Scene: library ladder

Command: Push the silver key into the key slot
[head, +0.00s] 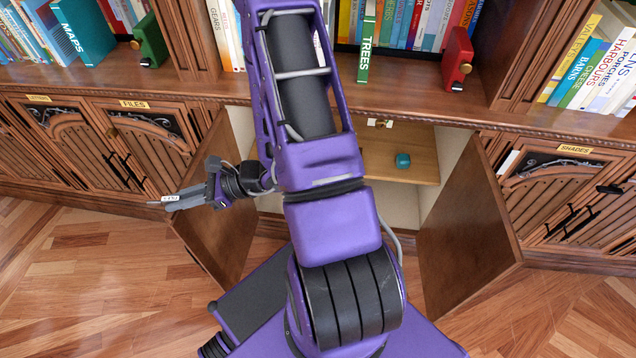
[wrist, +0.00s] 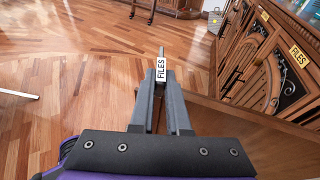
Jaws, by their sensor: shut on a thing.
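My gripper (head: 190,198) is shut on the silver key (wrist: 161,52), which carries a white tag reading FILES (wrist: 161,69). The key points straight ahead from the fingertips (wrist: 160,92) in the wrist view and to the left in the head view (head: 153,203). The key's shaft is thin and touches nothing ahead of it. The cabinet labelled FILES (head: 134,104) has closed, carved doors and stands behind and left of my gripper. In the wrist view its doors (wrist: 273,85) are at the right, apart from the key. I cannot make out the key slot clearly.
The middle cabinet stands open; its left door (head: 213,215) swings out close beside my gripper, its right door (head: 470,225) farther right. A teal object (head: 403,160) sits on its shelf (head: 385,174). The wooden floor (wrist: 85,85) is mostly free ahead of the key.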

